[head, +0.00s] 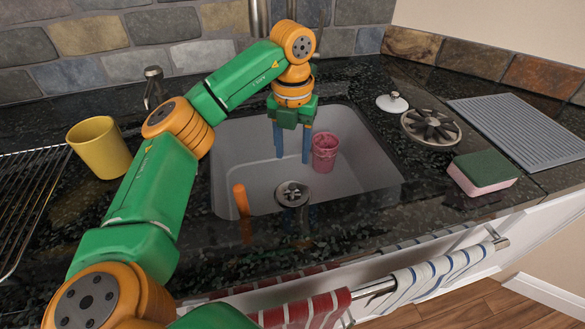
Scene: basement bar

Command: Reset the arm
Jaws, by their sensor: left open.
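My left arm reaches in from the lower left, bends above the counter and ends over the sink (240,148). My left gripper (293,158) points down into the basin, its two blue fingers apart with nothing between them. A pink cup (325,160) stands in the sink just right of the fingers. I cannot tell whether the right finger touches it. An orange stick-like object (242,200) is at the sink's left front. The drain (292,194) lies in front of the gripper. My right gripper is not in view.
A yellow cup (100,148) and a wire rack (30,200) are on the left. To the right are a sponge (484,172), a round metal strainer (431,128), a white stopper (392,103) and a grey ridged mat (520,130). Towels (440,270) hang along the front.

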